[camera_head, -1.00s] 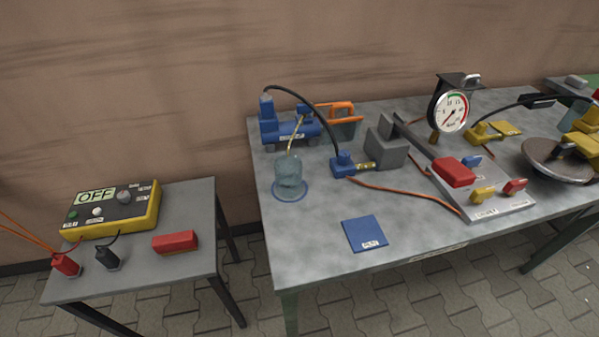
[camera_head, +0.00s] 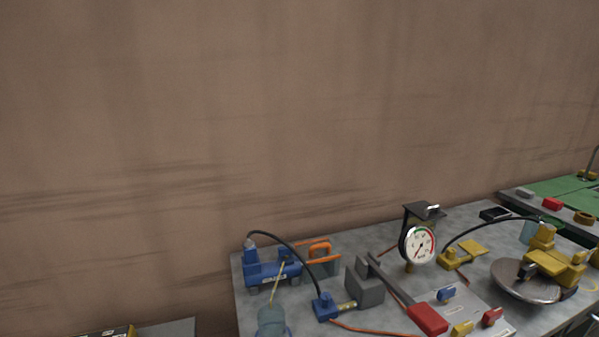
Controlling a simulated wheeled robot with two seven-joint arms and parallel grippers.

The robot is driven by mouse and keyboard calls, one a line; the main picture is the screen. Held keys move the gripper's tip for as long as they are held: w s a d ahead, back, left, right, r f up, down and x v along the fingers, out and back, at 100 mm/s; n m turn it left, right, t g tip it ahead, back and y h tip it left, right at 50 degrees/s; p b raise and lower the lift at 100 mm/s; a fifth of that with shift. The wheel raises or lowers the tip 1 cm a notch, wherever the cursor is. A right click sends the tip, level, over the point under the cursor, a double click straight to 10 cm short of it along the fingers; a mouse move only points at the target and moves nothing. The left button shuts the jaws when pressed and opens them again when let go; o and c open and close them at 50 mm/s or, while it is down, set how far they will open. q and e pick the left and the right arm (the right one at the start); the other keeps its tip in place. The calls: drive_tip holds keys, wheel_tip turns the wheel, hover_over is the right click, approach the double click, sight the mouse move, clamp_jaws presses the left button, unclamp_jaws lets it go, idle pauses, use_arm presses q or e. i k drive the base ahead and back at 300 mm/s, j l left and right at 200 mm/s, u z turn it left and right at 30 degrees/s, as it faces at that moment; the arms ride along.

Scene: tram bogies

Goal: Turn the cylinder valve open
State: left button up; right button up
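Neither of my grippers shows in the head view. Small coloured handles stand on a grey plate at the lower right of the main table: a blue handle (camera_head: 446,294), a yellow handle (camera_head: 462,328) and a red handle (camera_head: 492,317). A long lever with a red grip (camera_head: 428,318) slants over the plate from a grey block (camera_head: 365,285). I cannot tell which handle is the cylinder valve. A blue unit (camera_head: 272,273) at the left is joined by a black hose to a blue block (camera_head: 325,307) with a brass fitting. A round dial gauge (camera_head: 418,245) stands behind the plate.
The grey table (camera_head: 240,312) is cut off by the bottom edge. A clear bluish jar (camera_head: 271,320) stands at its front left. A metal disc (camera_head: 525,281) with yellow parts lies at right. A green-topped table (camera_head: 570,195) is behind. The wall above is bare.

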sight(444, 295)
drive_tip(key=z, duration=1.25)
